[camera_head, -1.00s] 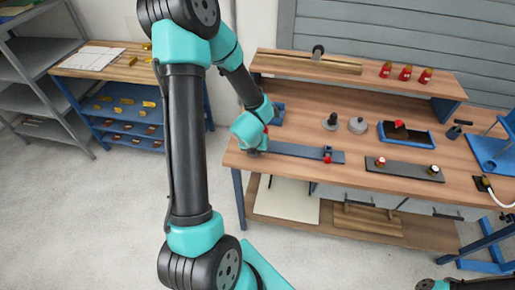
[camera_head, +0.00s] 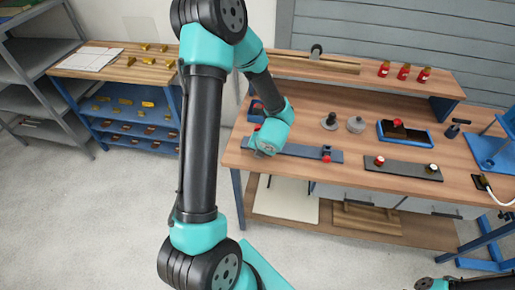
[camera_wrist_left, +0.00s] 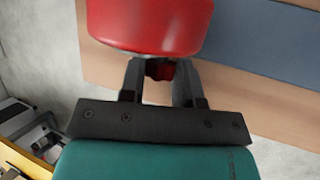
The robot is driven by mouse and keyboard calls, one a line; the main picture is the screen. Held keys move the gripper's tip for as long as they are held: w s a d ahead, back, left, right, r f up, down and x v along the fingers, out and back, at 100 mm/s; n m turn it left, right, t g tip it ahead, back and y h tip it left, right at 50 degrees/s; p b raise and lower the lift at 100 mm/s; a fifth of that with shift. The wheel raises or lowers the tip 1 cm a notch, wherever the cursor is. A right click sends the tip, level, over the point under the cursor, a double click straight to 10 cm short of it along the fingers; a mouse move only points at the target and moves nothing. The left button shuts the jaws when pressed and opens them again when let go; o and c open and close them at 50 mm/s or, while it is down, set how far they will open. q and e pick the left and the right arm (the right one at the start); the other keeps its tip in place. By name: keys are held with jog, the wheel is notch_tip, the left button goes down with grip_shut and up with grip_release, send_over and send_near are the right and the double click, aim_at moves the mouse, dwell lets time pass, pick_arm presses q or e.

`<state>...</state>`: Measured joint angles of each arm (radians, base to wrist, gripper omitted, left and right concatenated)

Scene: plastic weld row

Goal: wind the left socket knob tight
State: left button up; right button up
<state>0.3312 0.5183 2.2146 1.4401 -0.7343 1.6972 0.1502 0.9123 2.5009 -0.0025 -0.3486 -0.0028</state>
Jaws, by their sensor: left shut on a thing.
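A long blue-grey bar (camera_head: 305,151) lies along the front of the wooden bench in the head view. A small red knob (camera_head: 326,158) is at its right end. My left gripper (camera_head: 264,153) is at the bar's left end and hides much of it. In the left wrist view my left gripper (camera_wrist_left: 158,85) is shut on a small dark-red piece (camera_wrist_left: 160,70), apparently the left socket knob. A large red rounded body (camera_wrist_left: 150,22) fills the top of that view, just beyond the fingers. My right gripper is not in view.
A dark plate (camera_head: 403,169) with a red and a white knob lies to the right. The bench front edge is close to the gripper.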

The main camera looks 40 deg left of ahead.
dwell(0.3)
pick_arm(q)
jog(key=o, duration=0.9)
jog(key=v, duration=1.7)
jog(key=shift+d+r, duration=0.15)
jog(key=shift+d, duration=0.05)
